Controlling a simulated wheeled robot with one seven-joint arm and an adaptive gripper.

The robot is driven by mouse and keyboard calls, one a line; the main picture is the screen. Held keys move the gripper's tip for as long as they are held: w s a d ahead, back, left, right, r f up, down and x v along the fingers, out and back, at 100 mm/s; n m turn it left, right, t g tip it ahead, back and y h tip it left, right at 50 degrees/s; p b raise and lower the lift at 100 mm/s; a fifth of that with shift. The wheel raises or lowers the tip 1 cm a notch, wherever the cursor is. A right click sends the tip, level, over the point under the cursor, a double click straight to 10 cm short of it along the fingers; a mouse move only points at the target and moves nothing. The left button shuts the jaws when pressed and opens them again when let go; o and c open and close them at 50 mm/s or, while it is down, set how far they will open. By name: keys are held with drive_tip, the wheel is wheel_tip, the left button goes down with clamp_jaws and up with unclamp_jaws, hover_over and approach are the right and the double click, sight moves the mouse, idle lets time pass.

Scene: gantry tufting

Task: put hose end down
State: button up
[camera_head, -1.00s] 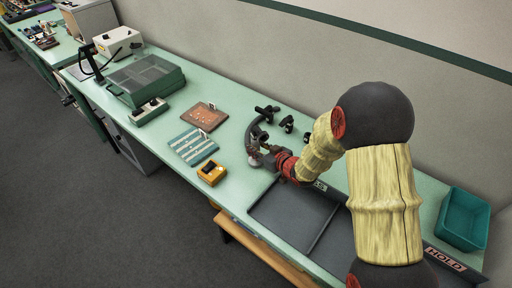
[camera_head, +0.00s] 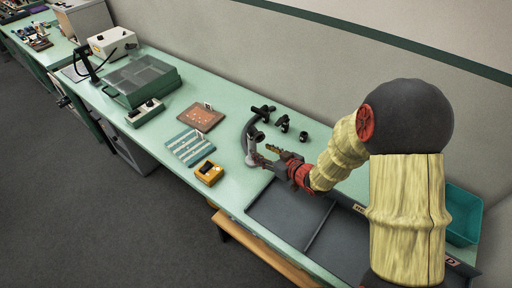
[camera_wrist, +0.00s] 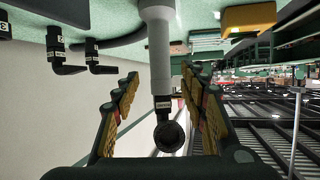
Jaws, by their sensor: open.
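My gripper (camera_head: 269,156) is open and empty, just right of the tube in the head view. In the wrist view its yellow fingers (camera_wrist: 160,95) stand on either side of the tube and fitting, with gaps to both. I cannot tell exactly how hose and tube join.
Small black fittings (camera_head: 284,123) with labels stand behind. Left are a yellow meter (camera_head: 209,172), a blue-white striped board (camera_head: 191,147) and a brown board (camera_head: 201,117). A dark tray (camera_head: 290,219) lies in front, under my arm. A teal bin (camera_head: 463,216) stands right.

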drive_tip(key=s+d+r+m+g+h, duration=0.1)
drive_tip(key=s+d+r+m+h, duration=0.1)
drive_tip(key=s+d+r+h, duration=0.45)
drive_tip(key=s+d+r+m+h, duration=0.2)
drive_tip(key=s+d+r+m, duration=0.1)
drive_tip(key=d+r, duration=0.7)
drive_tip(key=s+r+m+g, duration=0.1)
drive_tip(key=s+r+g, duration=0.1)
drive_tip(key=s, duration=0.9)
drive_tip(key=s+a+r+m+g, duration=0.1)
drive_tip(key=s+r+g, duration=0.1)
drive_tip(key=s, duration=1)
drive_tip(key=shift+r, duration=0.6)
drive_tip(key=shift+a+y, duration=0.1)
drive_tip(key=shift+y, duration=0.15)
drive_tip(key=shift+f+b, duration=0.65)
drive_tip(key=shift+f, duration=0.2)
